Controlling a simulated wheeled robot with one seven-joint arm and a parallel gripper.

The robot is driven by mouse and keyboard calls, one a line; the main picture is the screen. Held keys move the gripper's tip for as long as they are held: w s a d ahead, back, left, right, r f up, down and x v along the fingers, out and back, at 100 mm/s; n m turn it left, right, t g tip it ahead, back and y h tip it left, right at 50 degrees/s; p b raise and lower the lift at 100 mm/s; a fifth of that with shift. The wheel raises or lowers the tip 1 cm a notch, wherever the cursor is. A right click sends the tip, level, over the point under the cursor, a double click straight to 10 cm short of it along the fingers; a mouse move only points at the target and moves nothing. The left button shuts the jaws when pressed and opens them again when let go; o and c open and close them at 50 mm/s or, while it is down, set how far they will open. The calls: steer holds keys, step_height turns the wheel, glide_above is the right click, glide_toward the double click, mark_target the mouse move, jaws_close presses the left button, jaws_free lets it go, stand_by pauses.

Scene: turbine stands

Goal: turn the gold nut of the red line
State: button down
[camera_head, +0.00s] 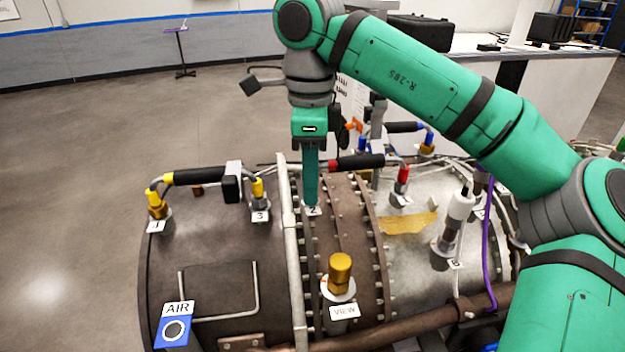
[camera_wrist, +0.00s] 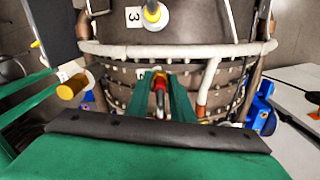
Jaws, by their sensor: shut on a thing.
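The red line (camera_head: 358,161) has a black sleeve with red ends and runs across the top of the turbine casing. Its right end (camera_head: 403,173) drops into a fitting at the right. Its left end is behind my gripper near the label 2 (camera_head: 313,211). My gripper (camera_head: 311,203) points straight down there. The gripper is shut on this nut, which the fingers hide in the head view.
A gold plug (camera_head: 340,270) stands up near the VIEW label. A yellow line (camera_head: 195,177) lies to the left, between labels 1 and 3. A blue-ended line (camera_head: 404,127) lies behind. A white probe (camera_head: 456,213) and a purple cable (camera_head: 489,250) stand to the right.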

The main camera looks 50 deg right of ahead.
steer(key=shift+m, duration=0.7)
steer(key=c, duration=1.5)
jaws_free()
steer(key=shift+s, duration=0.1)
steer(key=shift+c, duration=0.2)
steer(key=shift+r, duration=0.15)
step_height(320, 180, up, 11)
steer(key=shift+f, duration=0.2)
